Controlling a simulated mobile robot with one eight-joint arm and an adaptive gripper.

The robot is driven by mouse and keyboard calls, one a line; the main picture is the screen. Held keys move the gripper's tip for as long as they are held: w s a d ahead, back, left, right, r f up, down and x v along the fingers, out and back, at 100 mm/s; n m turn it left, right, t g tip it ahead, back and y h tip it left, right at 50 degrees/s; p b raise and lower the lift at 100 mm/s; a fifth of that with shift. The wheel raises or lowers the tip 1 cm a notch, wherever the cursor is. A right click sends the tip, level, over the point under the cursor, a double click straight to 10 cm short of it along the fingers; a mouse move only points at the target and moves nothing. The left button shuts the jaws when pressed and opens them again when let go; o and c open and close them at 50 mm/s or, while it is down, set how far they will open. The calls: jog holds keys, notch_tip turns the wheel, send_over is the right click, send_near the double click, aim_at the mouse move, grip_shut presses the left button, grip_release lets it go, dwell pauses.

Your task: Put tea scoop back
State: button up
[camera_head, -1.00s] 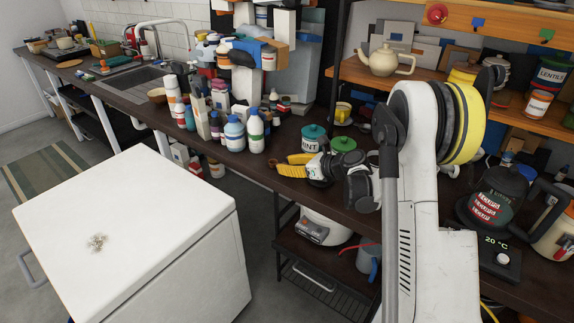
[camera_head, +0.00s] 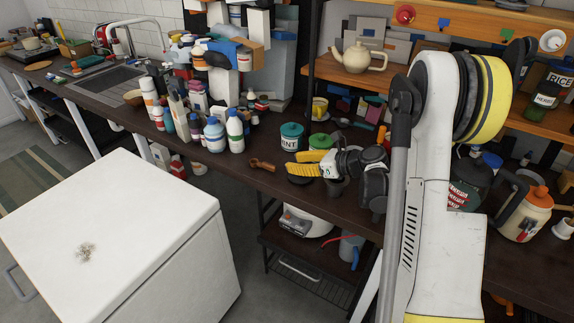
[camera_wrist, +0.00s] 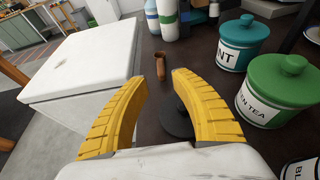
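The tea scoop (camera_head: 262,165), small, brown and wooden-looking, lies on the dark worktop near its front edge. In the wrist view it (camera_wrist: 173,60) lies just beyond my fingertips, not between them. My gripper (camera_head: 287,163), with yellow ribbed fingers, is open and empty, to the right of the scoop in the head view; its fingers also show apart in the wrist view (camera_wrist: 160,76). A teal MINT canister (camera_head: 291,137) and a green-lidded GREEN TEA canister (camera_wrist: 278,92) stand behind and beside the fingers. Both lids are on.
A dark round disc (camera_wrist: 174,118) lies below my right finger. White bottles (camera_head: 236,132) and other clutter stand left of the canisters. A white box-like unit (camera_head: 115,215) stands in front of the bench at left. A shelf with a teapot (camera_head: 358,57) is above.

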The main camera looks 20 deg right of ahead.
notch_tip(320, 180, up, 27)
jog(key=w+m+t+h, duration=0.2)
jog(key=m+t+h, duration=0.5)
jog(key=m, duration=0.9)
jog(key=s+d+r+m+h, duration=0.1)
jog(key=s+r+m+h, duration=0.35)
jog(key=m, duration=0.65)
jog(key=s+a+f+m+g+y, duration=0.1)
jog(key=s+a+f+m+g, duration=0.2)
jog(key=s+f, duration=0.4)
jog(key=s+a+f+m+g+y, duration=0.1)
jog(key=s+a+f+m+g, duration=0.3)
jog(key=s, duration=0.7)
jog(key=s+a+f+m+g+y, duration=0.1)
jog(key=s+a+f+m+g, duration=0.3)
jog(key=s+a+f+m, duration=0.2)
notch_tip(320, 180, down, 4)
jog(key=s+m, duration=0.2)
jog(key=m, duration=0.1)
jog(key=shift+s+r, duration=0.15)
jog(key=shift+s, duration=0.25)
